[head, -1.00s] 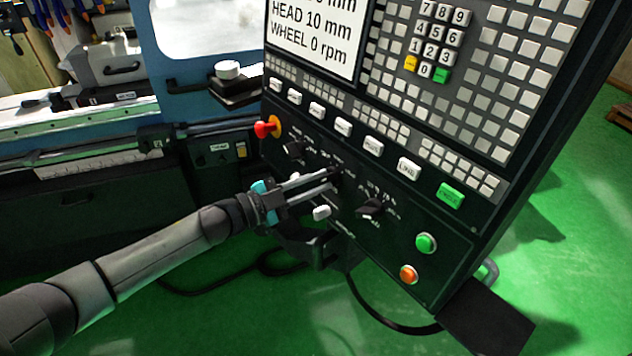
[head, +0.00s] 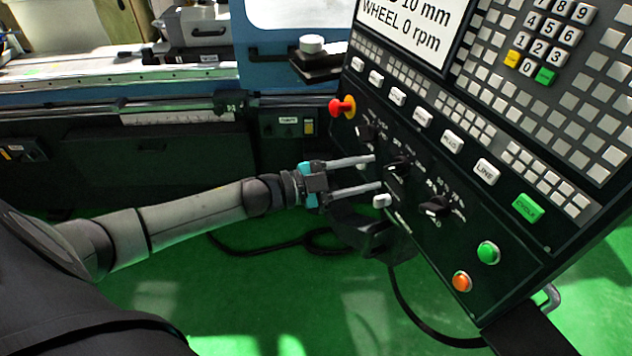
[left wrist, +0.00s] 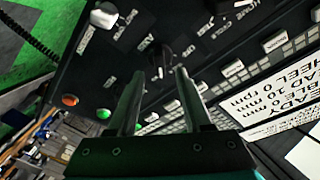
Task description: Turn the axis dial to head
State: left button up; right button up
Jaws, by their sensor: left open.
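Three black rotary dials sit in a slanting row on the dark control panel: an upper one (head: 367,132), a middle one (head: 397,169) and a lower one (head: 437,207). Contact cannot be told. My right gripper is not in view.
A red emergency knob (head: 343,106) is above the dials, and a white knob (head: 382,201) is close below the fingers. Green (head: 488,252) and orange (head: 462,281) buttons are lower right. The screen (head: 415,25) reads "WHEEL 0 rpm". Open green floor lies below.

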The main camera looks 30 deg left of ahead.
pick_arm(q)
jog(key=v, duration=1.1)
jog(key=shift+b, duration=0.3)
jog(key=shift+a, duration=0.1)
jog(key=a+f+n+y+b, duration=0.2)
jog(key=a+f+n+y, duration=0.15)
jog(key=f, duration=0.55)
jog(key=a+f+n+y+b, duration=0.3)
jog(key=a+f, duration=0.1)
jog(key=f, duration=0.6)
jog(key=s+a+f+n+g+y+b, duration=0.1)
jog(key=s+f+n+y+b, duration=0.15)
jog(key=f, duration=0.65)
jog(key=s+a+f+n+g+y+b, duration=0.15)
jog(key=s+f, duration=0.25)
jog(key=f, duration=0.5)
jog(key=s+d+f+n+g+y+b, duration=0.1)
jog(key=s+d+f+g, duration=0.1)
jog(key=s+f, duration=0.45)
jog(key=s+d+f+n+g+y+b, duration=0.1)
jog(key=s+d+f+g+b, duration=0.15)
jog(key=s+f, duration=0.4)
jog(key=s+d+f+n+g+b, duration=0.1)
jog(key=s+d+f+g+b, duration=0.2)
jog(key=s+d+f, duration=0.9)
jog(key=s+f+g, duration=0.1)
jog(key=s+g, duration=0.1)
jog(key=s, duration=0.1)
jog(key=shift+s, duration=0.35)
